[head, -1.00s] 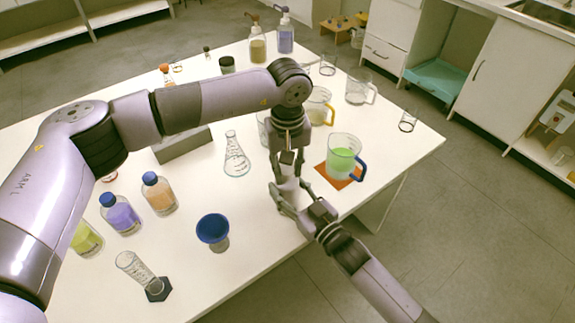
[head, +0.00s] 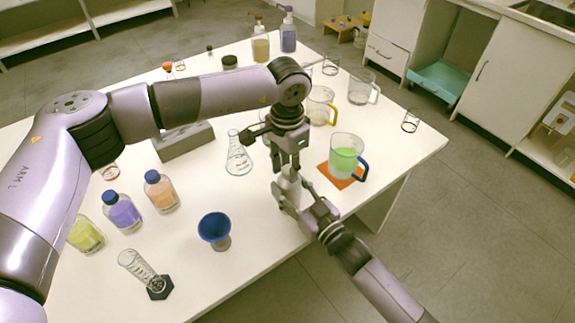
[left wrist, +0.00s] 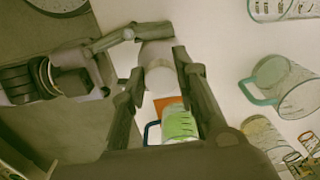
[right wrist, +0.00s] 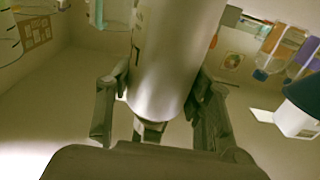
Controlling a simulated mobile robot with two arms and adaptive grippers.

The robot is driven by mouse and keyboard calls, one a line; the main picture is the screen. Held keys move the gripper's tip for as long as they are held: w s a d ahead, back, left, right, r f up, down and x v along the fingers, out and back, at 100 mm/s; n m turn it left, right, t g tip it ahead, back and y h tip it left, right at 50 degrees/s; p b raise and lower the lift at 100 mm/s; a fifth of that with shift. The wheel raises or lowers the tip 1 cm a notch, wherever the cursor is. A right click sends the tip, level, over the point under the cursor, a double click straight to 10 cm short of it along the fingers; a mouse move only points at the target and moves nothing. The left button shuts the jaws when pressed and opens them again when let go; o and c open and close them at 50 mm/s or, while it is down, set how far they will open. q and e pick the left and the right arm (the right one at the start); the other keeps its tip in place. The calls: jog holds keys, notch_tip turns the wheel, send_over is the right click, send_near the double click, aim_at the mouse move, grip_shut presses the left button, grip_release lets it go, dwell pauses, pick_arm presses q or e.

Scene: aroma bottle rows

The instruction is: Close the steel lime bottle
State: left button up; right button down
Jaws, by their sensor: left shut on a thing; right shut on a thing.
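The steel bottle (head: 289,187) stands upright near the table's right edge, mostly hidden by my grippers. In the right wrist view its grey body (right wrist: 172,65) fills the middle, between the fingers. My right gripper (head: 287,196) is shut around this body from the front right. My left gripper (head: 287,166) points down from above and is shut at the bottle's top. In the left wrist view a pale round piece, apparently the cap (left wrist: 159,80), lies between its fingers, in line with the bottle. Whether the cap is seated or apart from the neck cannot be told.
A beaker of green liquid (head: 343,160) stands on an orange mat (head: 340,182) close to the right. A conical flask (head: 238,158) stands to the left, a blue funnel cup (head: 215,228) at front left. Blue-capped bottles (head: 124,215) stand farther left.

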pick_arm(q)
jog(key=o, duration=0.7)
jog(key=shift+r, duration=2.25)
jog(key=shift+c, duration=0.2)
